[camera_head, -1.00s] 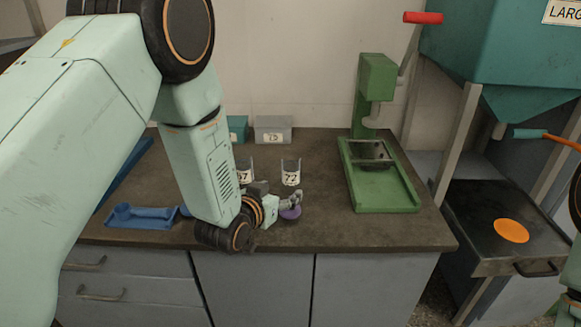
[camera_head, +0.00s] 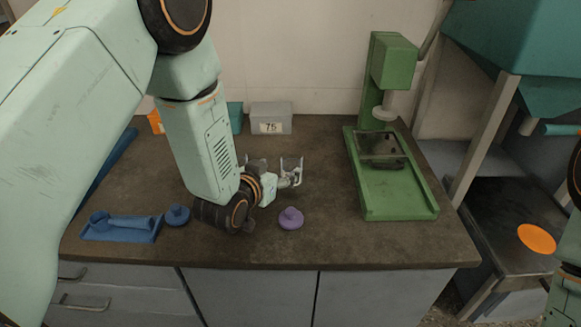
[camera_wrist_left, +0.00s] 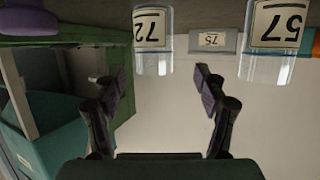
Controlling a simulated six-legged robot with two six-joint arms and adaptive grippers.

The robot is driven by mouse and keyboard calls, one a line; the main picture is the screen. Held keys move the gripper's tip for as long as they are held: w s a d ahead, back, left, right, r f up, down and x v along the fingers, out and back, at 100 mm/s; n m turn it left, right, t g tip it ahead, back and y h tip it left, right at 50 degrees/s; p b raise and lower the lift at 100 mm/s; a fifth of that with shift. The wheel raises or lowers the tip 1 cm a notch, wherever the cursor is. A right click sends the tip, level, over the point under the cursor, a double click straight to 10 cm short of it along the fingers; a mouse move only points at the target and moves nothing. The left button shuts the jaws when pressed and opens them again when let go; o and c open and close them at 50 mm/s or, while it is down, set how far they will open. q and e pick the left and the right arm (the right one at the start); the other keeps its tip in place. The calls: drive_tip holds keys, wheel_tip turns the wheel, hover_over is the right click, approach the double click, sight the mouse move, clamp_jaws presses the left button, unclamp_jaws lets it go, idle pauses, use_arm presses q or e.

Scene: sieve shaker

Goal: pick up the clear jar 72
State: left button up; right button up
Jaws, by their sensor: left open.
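The clear jar 72 (camera_head: 291,162) stands on the dark bench, partly hidden behind my left gripper (camera_head: 294,179) in the head view. In the left wrist view, which is upside down, jar 72 (camera_wrist_left: 153,50) shows its label beyond the fingers and left of centre. My left gripper (camera_wrist_left: 158,88) is open and empty there, with its fingers apart. It does not visibly hold the jar; the exact gap to it is hard to tell. My right gripper is not in view.
A second jar, 57 (camera_wrist_left: 274,35), stands beside jar 72. A purple lid-like piece (camera_head: 291,218) and a blue one (camera_head: 177,215) lie nearer the front edge. A grey box 75 (camera_head: 271,118) stands behind. A green press (camera_head: 398,190) stands to the right.

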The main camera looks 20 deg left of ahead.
sight(288, 162)
use_arm(q)
drive_tip(key=shift+w+d+r, duration=0.25)
drive_tip(key=shift+d+r, duration=0.1)
drive_tip(key=shift+d, duration=0.25)
drive_tip(key=x, duration=0.3)
drive_tip(key=b+x, duration=0.1)
drive_tip(key=x, duration=0.1)
drive_tip(key=shift+w+a, duration=0.2)
drive_tip(key=shift+w, duration=0.05)
drive_tip(key=shift+w+d, duration=0.15)
drive_tip(key=shift+w, duration=0.05)
drive_tip(key=shift+d+r, duration=0.15)
drive_tip(key=shift+r, duration=0.1)
drive_tip(key=shift+w+f, duration=0.25)
drive_tip(key=shift+w+a+f, duration=0.15)
drive_tip(key=shift+a, duration=0.1)
drive_tip(key=shift+c, duration=1.3)
drive_tip(key=shift+s+d+r, duration=0.15)
drive_tip(key=shift+s+r, duration=0.2)
drive_tip(key=c, duration=0.5)
drive_tip(key=shift+w+f, duration=0.15)
drive_tip(key=shift+f, duration=0.05)
drive_tip(key=shift+c, duration=2.7)
